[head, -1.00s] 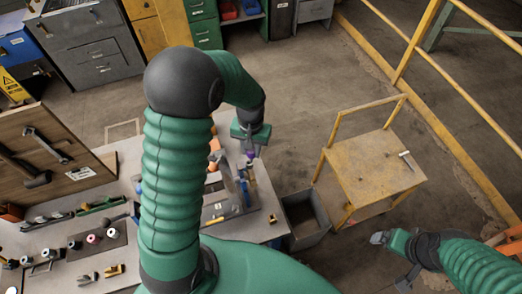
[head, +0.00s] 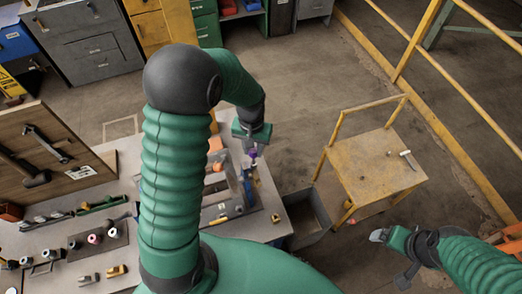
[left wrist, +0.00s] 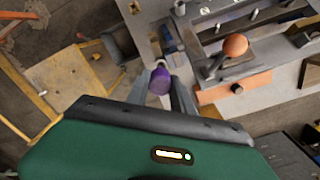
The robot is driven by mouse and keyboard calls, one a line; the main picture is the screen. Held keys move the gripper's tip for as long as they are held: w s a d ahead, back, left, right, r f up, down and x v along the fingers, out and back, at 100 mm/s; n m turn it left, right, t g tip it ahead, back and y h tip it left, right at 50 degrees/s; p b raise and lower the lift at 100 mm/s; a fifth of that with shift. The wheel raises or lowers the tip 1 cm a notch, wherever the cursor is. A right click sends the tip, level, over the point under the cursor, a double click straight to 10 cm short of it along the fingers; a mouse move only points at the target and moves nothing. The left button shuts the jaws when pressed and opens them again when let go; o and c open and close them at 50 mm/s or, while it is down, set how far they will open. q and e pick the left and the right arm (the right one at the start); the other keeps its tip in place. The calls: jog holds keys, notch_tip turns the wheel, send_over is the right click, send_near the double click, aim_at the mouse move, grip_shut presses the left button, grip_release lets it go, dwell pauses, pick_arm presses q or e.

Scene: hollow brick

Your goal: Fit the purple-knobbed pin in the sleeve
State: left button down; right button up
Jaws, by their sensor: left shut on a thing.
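My left gripper (head: 251,150) hangs over the right end of the workbench and is shut on the purple-knobbed pin. The pin's purple knob (head: 253,155) shows just below it. In the left wrist view the knob (left wrist: 160,81) sits between the two grey fingers (left wrist: 164,90). The shaft beyond the knob is mostly hidden, and I cannot tell whether it touches anything. I cannot make out the sleeve clearly. My right gripper (head: 380,236) is at the right, beside the yellow cart and away from the bench; its jaws are too small to read.
An orange ball knob (left wrist: 235,45) on a fixture stands close to the left gripper. A grey bin (head: 306,219) stands by the bench's right edge. A yellow cart (head: 373,165) with a hammer stands further right. Several small parts lie on the left bench.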

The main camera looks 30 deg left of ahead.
pick_arm(q)
jog(key=shift+a+f, duration=0.1)
jog(key=shift+a, duration=0.4)
jog(key=shift+d+r, duration=0.25)
jog(key=shift+d, duration=0.7)
jog(key=shift+a, duration=0.35)
jog(key=shift+a+f, duration=0.1)
jog(key=shift+a, duration=0.3)
jog(key=shift+a+p, duration=0.1)
jog(key=shift+p, duration=0.2)
jog(key=shift+d, duration=0.55)
jog(key=shift+f, duration=0.35)
jog(key=shift+d+f+b, duration=0.15)
jog(key=shift+d+b, duration=0.1)
jog(key=shift+b, duration=0.15)
jog(key=shift+s+d, duration=0.1)
jog(key=shift+s, duration=0.1)
pick_arm(e)
jog(key=shift+s, duration=0.1)
